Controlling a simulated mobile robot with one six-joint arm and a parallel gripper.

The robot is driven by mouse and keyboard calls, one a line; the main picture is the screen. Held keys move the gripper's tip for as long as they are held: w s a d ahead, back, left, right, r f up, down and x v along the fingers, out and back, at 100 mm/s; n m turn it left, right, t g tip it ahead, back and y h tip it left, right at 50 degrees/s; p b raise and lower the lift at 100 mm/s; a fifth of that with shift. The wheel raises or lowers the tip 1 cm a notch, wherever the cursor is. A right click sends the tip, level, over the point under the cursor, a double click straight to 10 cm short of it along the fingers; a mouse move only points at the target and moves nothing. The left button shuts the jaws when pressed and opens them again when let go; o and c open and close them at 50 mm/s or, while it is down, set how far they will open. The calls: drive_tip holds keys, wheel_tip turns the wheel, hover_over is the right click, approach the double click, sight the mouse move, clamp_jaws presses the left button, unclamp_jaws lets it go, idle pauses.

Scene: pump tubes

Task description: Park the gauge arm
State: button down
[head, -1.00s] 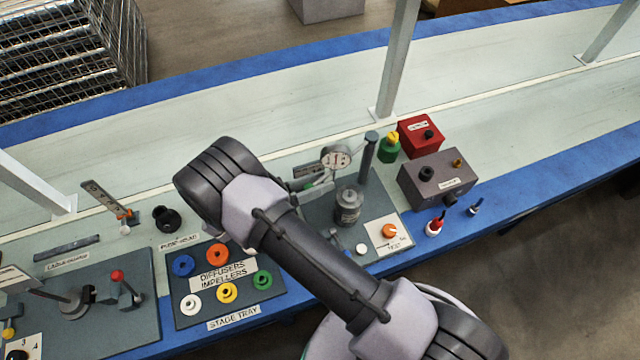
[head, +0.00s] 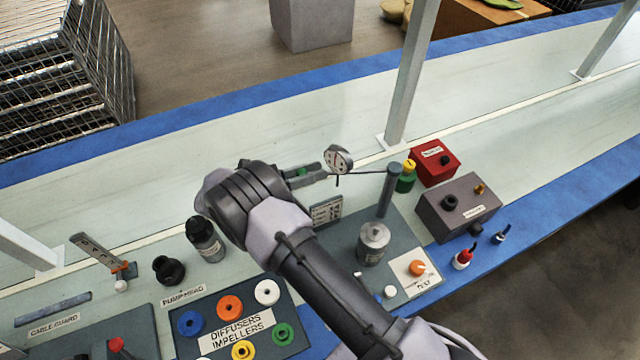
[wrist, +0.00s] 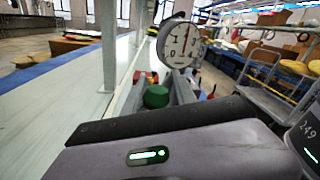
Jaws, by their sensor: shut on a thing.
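The gauge arm is a thin rod (head: 365,173) running left from the top of a dark upright post (head: 389,192). Its round white dial gauge (head: 338,160) is at the far end and faces me in the wrist view (wrist: 180,43). My gripper (head: 313,172) is beside the dial, on its left. It is shut; in the wrist view a green knob (wrist: 156,97) shows just beyond my wrist housing, in line with the jaws. The exact contact is hidden. The metal cylinder (head: 374,240) stands on the test plate (head: 400,228), clear of the dial.
A green bottle with a yellow cap (head: 406,177), a red box (head: 435,162) and a grey box (head: 458,207) stand right of the post. A white frame upright (head: 410,80) rises behind. The stage tray (head: 180,348) with coloured rings lies left. The pale belt behind is clear.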

drive_tip(key=shift+w+b, duration=0.35)
drive_tip(key=shift+w, duration=0.85)
drive_tip(key=c, duration=1.2)
unclamp_jaws()
drive_tip(key=shift+o, duration=0.3)
drive_tip(key=shift+w+d, duration=0.1)
drive_tip(key=v, duration=1.2)
